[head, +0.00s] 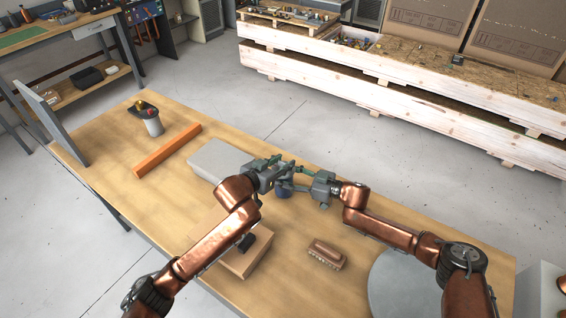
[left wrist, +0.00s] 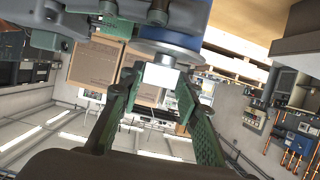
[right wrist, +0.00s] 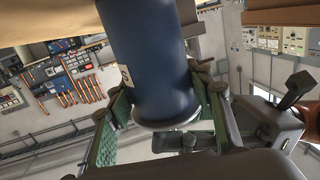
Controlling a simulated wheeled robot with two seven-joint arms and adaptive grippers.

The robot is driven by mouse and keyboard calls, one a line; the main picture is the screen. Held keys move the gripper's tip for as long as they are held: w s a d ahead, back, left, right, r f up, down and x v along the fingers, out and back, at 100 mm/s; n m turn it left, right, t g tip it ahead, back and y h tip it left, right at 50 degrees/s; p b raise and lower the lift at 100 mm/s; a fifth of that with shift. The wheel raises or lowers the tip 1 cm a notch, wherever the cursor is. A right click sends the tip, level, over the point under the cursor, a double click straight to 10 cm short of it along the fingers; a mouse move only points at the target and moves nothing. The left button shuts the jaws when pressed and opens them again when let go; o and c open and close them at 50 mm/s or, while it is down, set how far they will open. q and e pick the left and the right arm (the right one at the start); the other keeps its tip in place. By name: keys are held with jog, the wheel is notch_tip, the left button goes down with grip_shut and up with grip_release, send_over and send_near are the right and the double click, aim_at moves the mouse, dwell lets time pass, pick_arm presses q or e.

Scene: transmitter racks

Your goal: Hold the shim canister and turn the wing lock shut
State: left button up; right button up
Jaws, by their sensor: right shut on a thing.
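The shim canister is a dark blue cylinder (right wrist: 148,60) with a pale rim at one end. My right gripper (right wrist: 163,112) is shut on it, one green-padded finger on each side. In the head view only a bit of the canister (head: 283,192) shows between the two grippers, above the table. The wing lock, a small silver block (left wrist: 160,74), sticks out from the canister's pale end disc in the left wrist view. My left gripper (left wrist: 158,84) is open, its fingertips on either side of the block and close to it. Whether they touch it I cannot tell.
The wooden table (head: 110,150) holds a grey flat case (head: 217,158), an orange bar (head: 168,150), a grey cup with small items (head: 153,122), a cardboard box (head: 245,258), a brown brush-like block (head: 326,254) and a round grey disc (head: 395,285). The left table area is mostly free.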

pick_arm(q)
jog(key=o, duration=0.4)
pick_arm(e)
jog(key=shift+f, duration=0.15)
pick_arm(q)
jog(key=shift+s, duration=0.1)
jog(key=v, duration=1.2)
jog(key=shift+f, duration=0.1)
pick_arm(e)
jog(key=o, duration=1.6)
jog(key=v, duration=1.2)
